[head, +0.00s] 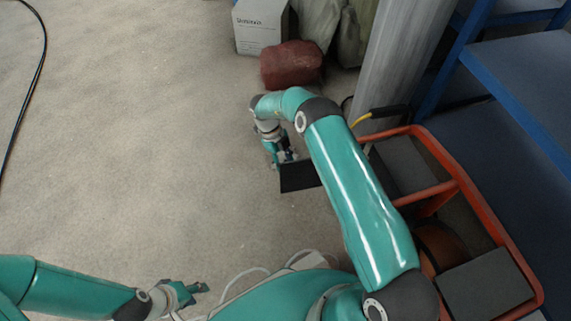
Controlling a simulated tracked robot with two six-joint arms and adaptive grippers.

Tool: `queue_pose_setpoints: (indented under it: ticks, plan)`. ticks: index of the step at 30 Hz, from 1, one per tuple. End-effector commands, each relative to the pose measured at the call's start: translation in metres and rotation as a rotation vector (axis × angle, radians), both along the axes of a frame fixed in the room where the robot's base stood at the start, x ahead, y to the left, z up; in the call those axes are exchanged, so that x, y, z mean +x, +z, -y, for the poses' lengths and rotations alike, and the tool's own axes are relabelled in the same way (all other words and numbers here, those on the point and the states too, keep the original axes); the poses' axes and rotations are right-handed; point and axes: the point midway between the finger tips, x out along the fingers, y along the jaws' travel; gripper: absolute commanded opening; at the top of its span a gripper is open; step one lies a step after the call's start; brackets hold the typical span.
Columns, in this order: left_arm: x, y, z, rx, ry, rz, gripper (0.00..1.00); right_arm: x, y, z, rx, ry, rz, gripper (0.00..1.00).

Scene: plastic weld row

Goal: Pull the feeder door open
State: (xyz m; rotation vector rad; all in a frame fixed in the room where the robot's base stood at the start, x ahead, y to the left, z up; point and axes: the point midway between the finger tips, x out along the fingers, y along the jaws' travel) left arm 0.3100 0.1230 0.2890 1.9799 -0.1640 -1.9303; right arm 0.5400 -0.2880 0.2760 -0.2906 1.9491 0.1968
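No feeder door can be made out for certain. A dark flat panel (300,176) shows just below my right gripper (287,157), partly hidden behind my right forearm. I cannot tell whether the panel is a door, or whether the gripper touches it. My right gripper points down and is small in view, so its fingers cannot be read. My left gripper (198,289) is low in the picture, over bare floor and away from the panel. It seems to hold nothing; its finger gap is unclear.
An orange-framed cart (461,178) with grey boxes stands at the right, beside blue shelving (535,72). A grey post (400,60), a dark red bundle (291,65) and a white carton (260,27) are at the back. A black cable (37,75) lies far left.

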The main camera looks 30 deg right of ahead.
Motion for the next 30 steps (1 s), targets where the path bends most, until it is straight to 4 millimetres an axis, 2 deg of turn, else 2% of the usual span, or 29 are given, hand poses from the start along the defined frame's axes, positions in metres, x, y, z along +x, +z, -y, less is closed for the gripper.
queue_pose_setpoints:
  ticks: [15,21,30]
  plan:
    - [0.000,0.000,0.000,0.000,0.000,0.000,0.40,0.035,0.085,-0.010,0.001,-0.001,0.004,0.37]
    - [0.000,0.000,0.000,0.000,0.000,0.000,0.40,0.040,0.099,-0.012,0.001,0.000,0.001,0.37]
    - [0.000,-0.001,0.000,0.000,0.000,-0.001,0.40,0.040,0.100,-0.012,0.001,0.000,0.000,0.37]
